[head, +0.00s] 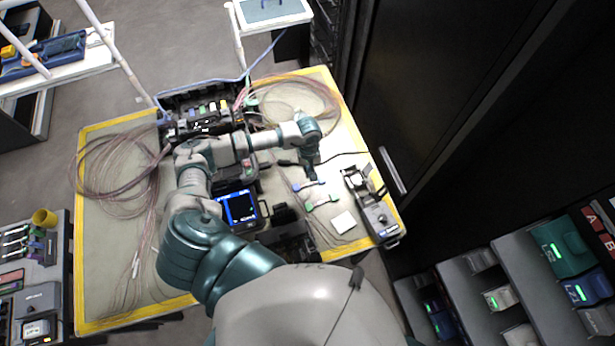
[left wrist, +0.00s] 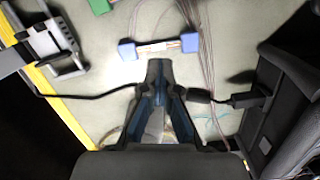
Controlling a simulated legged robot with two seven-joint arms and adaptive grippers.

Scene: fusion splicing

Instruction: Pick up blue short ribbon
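The blue short ribbon, with a blue block at each end and a pale middle, lies on the work mat in the head view (head: 308,185). In the left wrist view the ribbon (left wrist: 128,49) lies crosswise just beyond my fingertips. My left gripper (head: 310,163) points down at the mat beside the ribbon. My right gripper is not in view.
A green-ended ribbon (head: 322,202) lies close to the blue one. A grey device (head: 372,207) stands at the right. A splicer with a lit screen (head: 241,207) and a tool case (head: 200,115) stand left. A black cable (left wrist: 90,97) and thin fibres run nearby.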

